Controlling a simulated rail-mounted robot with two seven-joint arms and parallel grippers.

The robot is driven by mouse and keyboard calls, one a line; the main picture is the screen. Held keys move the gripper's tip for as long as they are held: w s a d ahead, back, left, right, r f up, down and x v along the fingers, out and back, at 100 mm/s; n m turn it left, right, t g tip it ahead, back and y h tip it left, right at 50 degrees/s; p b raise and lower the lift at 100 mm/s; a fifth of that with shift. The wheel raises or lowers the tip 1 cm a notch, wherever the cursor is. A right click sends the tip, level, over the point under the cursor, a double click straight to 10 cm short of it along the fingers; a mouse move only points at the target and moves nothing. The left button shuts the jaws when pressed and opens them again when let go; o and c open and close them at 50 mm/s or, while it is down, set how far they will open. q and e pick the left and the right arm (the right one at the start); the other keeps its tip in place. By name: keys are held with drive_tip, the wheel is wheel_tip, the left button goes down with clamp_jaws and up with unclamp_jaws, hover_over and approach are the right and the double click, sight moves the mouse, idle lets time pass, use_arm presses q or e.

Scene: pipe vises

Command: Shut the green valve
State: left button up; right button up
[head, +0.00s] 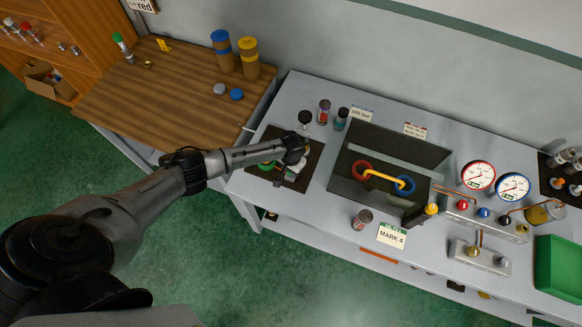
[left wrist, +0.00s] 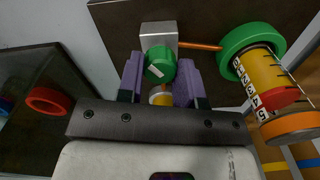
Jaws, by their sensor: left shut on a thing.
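The green valve (left wrist: 160,64) is a small round knob with a white mark, on a grey metal block (left wrist: 158,32) in the left wrist view. The two purple fingers of my left gripper (left wrist: 160,82) stand on either side of the knob and are shut on it. A copper pipe (left wrist: 200,46) runs from the block to a green ring (left wrist: 240,42) beside a yellow cylinder with a number scale (left wrist: 262,70). In the head view my left gripper (head: 296,168) is over the dark plate (head: 311,178) and hides the valve. My right gripper is not in view.
A dark recess with a red ring (head: 361,171), a blue ring (head: 405,184) and a yellow bar lies to the right. Small jars (head: 324,111) stand behind my gripper. Two gauges (head: 478,176) and a knob block (head: 485,217) are further right. A wooden table (head: 165,95) is at left.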

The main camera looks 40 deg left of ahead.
use_arm(q)
drive_tip(key=m, duration=0.3)
drive_tip(key=shift+m, duration=0.3)
drive_tip(key=m, duration=0.2)
drive_tip(key=shift+m, duration=0.8)
drive_tip(key=o, duration=0.9)
drive_tip(key=shift+o, duration=0.2)
drive_tip(key=shift+r, duration=0.1)
drive_tip(key=shift+r, duration=0.3)
wheel_tip(320, 180, up, 13)
